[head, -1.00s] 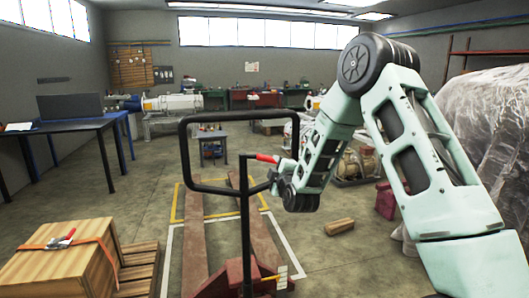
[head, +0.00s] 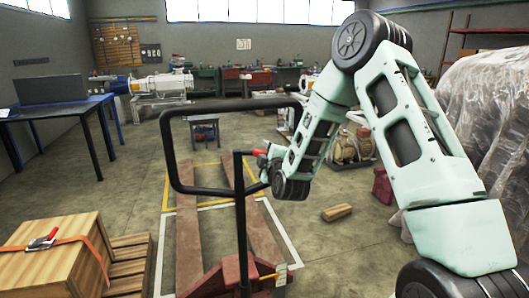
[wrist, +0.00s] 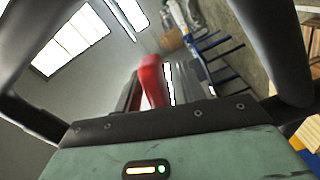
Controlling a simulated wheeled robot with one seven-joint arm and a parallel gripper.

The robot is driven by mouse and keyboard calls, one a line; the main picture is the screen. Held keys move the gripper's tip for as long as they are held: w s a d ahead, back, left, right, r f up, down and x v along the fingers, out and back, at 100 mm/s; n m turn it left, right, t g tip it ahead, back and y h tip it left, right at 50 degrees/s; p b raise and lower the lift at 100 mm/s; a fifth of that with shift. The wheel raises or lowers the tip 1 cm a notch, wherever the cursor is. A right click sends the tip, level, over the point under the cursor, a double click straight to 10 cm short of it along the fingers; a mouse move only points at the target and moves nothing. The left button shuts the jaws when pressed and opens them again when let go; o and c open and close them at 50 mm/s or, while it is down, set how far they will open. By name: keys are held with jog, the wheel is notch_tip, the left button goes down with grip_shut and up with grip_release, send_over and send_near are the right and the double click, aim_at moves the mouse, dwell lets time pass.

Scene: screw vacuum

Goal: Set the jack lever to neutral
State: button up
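The pallet jack's black loop handle (head: 168,155) stands upright on its post (head: 240,220), above the red jack base (head: 222,276). The small red jack lever (head: 259,152) sticks out to the right near the top of the post. My gripper (head: 265,161) is at the lever, inside the lower right of the loop, and hides part of it. In the wrist view the red lever (wrist: 152,82) appears between the fingers of my gripper (wrist: 160,90). I cannot tell whether they press on it.
The loop's bars pass close around my gripper. A wooden crate with an orange strap (head: 50,260) stands at the lower left on a pallet (head: 130,268). A wooden block (head: 337,213) lies on the floor at right. A blue-legged table (head: 60,112) is at left. Floor between is open.

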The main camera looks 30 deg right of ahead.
grip_shut()
jog(key=shift+r+n+b, duration=1.2)
jog(key=shift+r+n, duration=0.2)
jog(key=shift+n, duration=0.4)
grip_release()
jog(key=shift+s, duration=0.1)
jog(key=b+v, duration=1.7)
jog(key=b, duration=0.1)
jog(key=shift+b, duration=0.3)
